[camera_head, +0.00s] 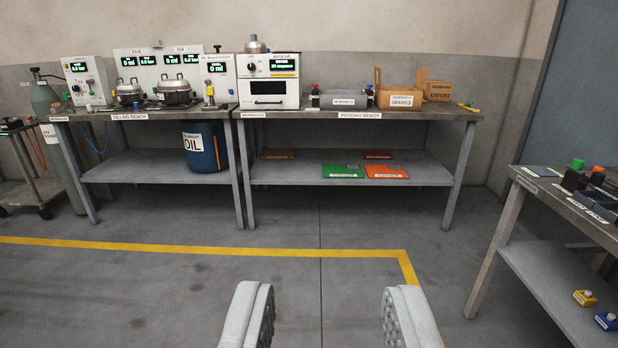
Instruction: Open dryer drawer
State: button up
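The dryer (268,81) is a white box with a green display and a dark knob, standing at the left end of the packing bench. Its drawer front (268,99) is below the display, with a dark handle strip, and looks closed. A silver round part sits on top of the dryer. My gripper (322,318) is at the bottom of the view, its two pale fingers wide apart with only floor between them. It is well short of the bench and touches nothing.
The packing bench (357,115) also bears cardboard boxes (401,97). The filling bench (150,116) is to the left, with a gas cylinder (57,140) beside it. Another table (575,205) stands at right. The floor ahead, crossed by a yellow line (200,247), is clear.

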aim_at(277, 94)
jog(key=i+l+u, duration=0.1)
jog(key=i, duration=1.6)
jog(key=i+l+u, duration=0.15)
jog(key=i+u, duration=0.2)
jog(key=i, duration=0.2)
jog(key=i+l+u, duration=0.35)
jog(key=i, duration=0.15)
jog(key=i+l+u, duration=0.35)
jog(key=i, duration=0.1)
